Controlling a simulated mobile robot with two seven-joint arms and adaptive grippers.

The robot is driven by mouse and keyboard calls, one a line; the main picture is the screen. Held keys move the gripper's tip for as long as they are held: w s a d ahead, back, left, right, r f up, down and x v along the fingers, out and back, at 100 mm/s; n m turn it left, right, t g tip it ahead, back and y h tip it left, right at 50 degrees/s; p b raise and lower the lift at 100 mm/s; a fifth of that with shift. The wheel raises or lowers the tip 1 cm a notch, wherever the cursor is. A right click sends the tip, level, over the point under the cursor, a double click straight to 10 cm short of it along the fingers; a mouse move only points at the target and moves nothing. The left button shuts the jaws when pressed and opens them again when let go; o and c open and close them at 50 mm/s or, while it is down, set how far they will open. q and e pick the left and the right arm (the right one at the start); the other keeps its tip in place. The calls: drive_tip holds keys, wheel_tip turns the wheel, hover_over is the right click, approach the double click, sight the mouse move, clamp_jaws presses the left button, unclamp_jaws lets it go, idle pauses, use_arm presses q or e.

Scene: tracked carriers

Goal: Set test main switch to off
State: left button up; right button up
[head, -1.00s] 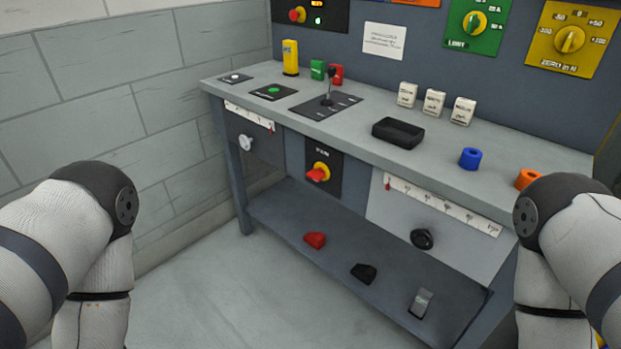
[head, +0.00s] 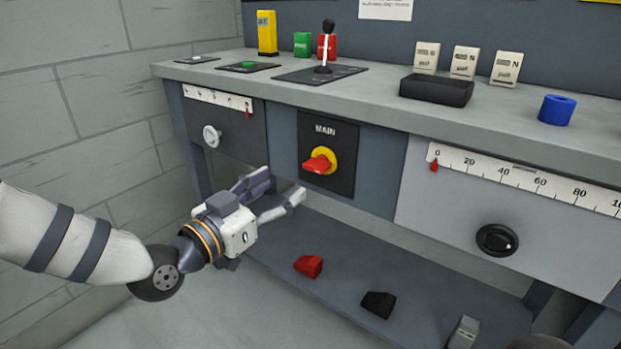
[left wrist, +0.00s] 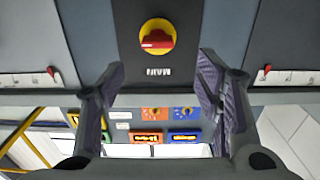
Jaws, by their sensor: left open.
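The main switch (head: 320,163) has a red handle on a yellow disc, set in a black panel (head: 328,185) marked MAIN on the bench front. In the head view its handle is tilted. In the left wrist view the switch (left wrist: 157,38) shows upside down, with the handle lying about level across the disc. My left gripper (head: 282,187) is open and empty, in front of the panel and a little left of and below the switch, apart from it. In the left wrist view its fingers (left wrist: 160,85) stand wide apart, with the switch beyond them. My right gripper is not in view.
The bench top (head: 370,90) overhangs the switch panel. A silver knob (head: 212,136) is to the left, a black knob (head: 497,240) to the right. The lower shelf (head: 335,275) holds a red block (head: 308,265) and a black block (head: 378,304). Space before the panel is free.

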sight(311, 169)
use_arm(q)
drive_tip(key=x, duration=0.3)
drive_tip(key=b+x, duration=0.1)
drive_tip(key=x, duration=0.2)
drive_tip(key=b+x, duration=0.1)
drive_tip(key=x, duration=0.2)
drive_tip(key=shift+w+d+f, duration=0.15)
drive_tip(key=shift+d+f, duration=0.2)
drive_tip(key=shift+w+d+r+b, duration=0.15)
drive_tip(key=shift+w+d+b, duration=0.15)
drive_tip(key=shift+w+b, duration=0.1)
drive_tip(key=c, duration=1.2)
